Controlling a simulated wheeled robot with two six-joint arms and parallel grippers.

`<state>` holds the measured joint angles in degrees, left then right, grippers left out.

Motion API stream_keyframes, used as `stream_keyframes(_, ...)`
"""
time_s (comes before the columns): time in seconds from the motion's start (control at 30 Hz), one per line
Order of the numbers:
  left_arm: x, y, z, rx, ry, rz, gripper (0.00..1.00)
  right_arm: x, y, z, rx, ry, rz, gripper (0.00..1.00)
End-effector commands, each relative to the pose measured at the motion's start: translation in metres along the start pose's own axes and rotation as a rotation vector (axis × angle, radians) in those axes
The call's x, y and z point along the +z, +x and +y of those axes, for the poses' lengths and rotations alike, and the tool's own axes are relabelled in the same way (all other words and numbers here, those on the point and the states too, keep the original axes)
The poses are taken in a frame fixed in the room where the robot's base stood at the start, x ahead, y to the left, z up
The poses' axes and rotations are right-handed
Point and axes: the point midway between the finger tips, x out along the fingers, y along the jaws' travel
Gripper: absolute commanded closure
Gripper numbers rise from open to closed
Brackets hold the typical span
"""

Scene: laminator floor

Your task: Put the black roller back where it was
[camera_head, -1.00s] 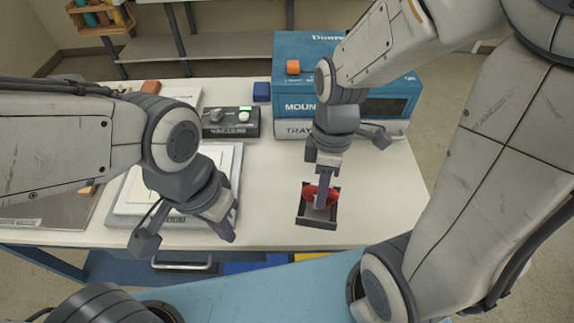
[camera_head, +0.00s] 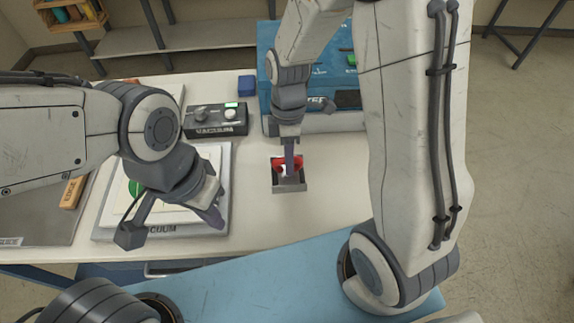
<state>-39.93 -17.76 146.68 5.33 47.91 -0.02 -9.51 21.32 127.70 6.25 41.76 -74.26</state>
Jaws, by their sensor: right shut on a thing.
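My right gripper (camera_head: 290,168) points down at a small dark open-topped holder (camera_head: 290,187) on the white table. It is shut on a red piece (camera_head: 278,165) at the holder's back edge. The fingers hide the middle of that piece, and I cannot tell if it rests in the holder or just above it. I cannot make out a separate black roller. My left gripper (camera_head: 172,222) is open and empty, above the front of the white framed vacuum plate (camera_head: 222,180).
A vacuum control box (camera_head: 217,120) and a blue cube (camera_head: 247,86) stand behind the plate. A large blue box (camera_head: 268,75) stands behind my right gripper, partly hidden by my arm. A wooden edge block (camera_head: 74,192) lies at left. The table (camera_head: 255,215) is clear around the holder.

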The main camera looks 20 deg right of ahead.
Motion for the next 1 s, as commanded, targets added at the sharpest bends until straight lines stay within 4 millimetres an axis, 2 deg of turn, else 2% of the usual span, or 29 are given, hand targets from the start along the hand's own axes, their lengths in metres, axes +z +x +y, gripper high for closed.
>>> stream_keyframes(0.07, 0.0, -0.001, 0.0, 0.0, 0.0, 0.0, 1.0, -0.001, 0.003, 0.003, -0.001, 0.0, 0.0, 1.0)
stream_keyframes(0.33, 0.0, -0.005, 0.0, 0.0, 0.0, 0.0, 1.0, -0.001, 0.037, 0.009, -0.003, 0.0, -0.001, 1.0)
stream_keyframes(0.67, 0.0, -0.004, 0.0, 0.0, 0.0, 0.0, 1.0, -0.001, 0.042, 0.011, 0.001, 0.0, 0.0, 1.0)
stream_keyframes(1.0, 0.0, 0.004, 0.0, 0.0, 0.0, 0.0, 1.0, -0.001, 0.054, 0.013, 0.0, 0.0, -0.001, 1.0)
